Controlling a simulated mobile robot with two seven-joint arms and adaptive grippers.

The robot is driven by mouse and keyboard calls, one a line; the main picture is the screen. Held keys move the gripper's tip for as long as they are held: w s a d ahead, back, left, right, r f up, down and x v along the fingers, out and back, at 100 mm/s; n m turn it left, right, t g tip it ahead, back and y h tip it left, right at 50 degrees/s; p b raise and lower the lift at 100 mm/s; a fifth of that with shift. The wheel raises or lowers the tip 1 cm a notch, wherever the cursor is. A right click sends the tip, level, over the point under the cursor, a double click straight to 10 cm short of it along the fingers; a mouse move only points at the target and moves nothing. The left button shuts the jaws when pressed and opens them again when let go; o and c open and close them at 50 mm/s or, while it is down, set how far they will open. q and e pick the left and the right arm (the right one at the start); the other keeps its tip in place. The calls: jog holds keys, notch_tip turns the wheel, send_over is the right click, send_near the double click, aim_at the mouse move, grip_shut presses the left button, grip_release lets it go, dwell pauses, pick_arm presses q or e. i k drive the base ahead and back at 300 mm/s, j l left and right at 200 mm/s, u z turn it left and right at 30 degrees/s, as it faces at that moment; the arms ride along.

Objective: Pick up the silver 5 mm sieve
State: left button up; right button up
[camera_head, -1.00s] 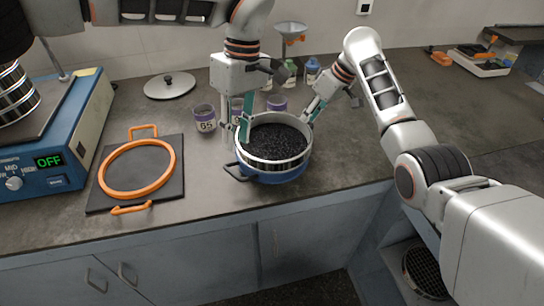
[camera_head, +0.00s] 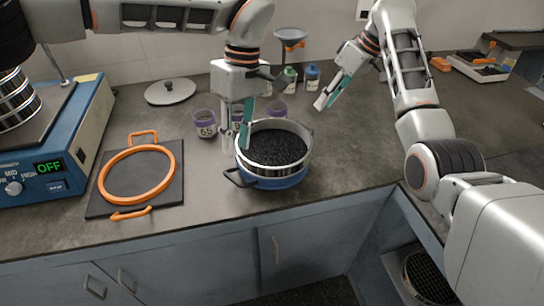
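A silver-rimmed round sieve (camera_head: 303,158) full of dark grains sits on a blue pan (camera_head: 275,183) with a dark handle, near the counter's front. Another stack of silver sieves (camera_head: 17,98) stands on the shaker at the left edge, partly cut off. No 5 mm marking is readable on any of them. My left gripper (camera_head: 236,146) points down at the left rim of the grain-filled sieve, its fingers apart and one over the inside; contact is unclear. My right gripper (camera_head: 327,103) is open and empty, above the counter behind and right of the sieve.
The blue shaker (camera_head: 75,140) reads OFF. An orange ring (camera_head: 136,197) lies on a dark square plate left of the sieve. A metal lid (camera_head: 170,91), several labelled cups (camera_head: 205,124), bottles (camera_head: 312,76) and a funnel stand (camera_head: 290,36) are behind. The counter right of the sieve is clear.

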aim_at(280, 148)
jog(key=k, duration=1)
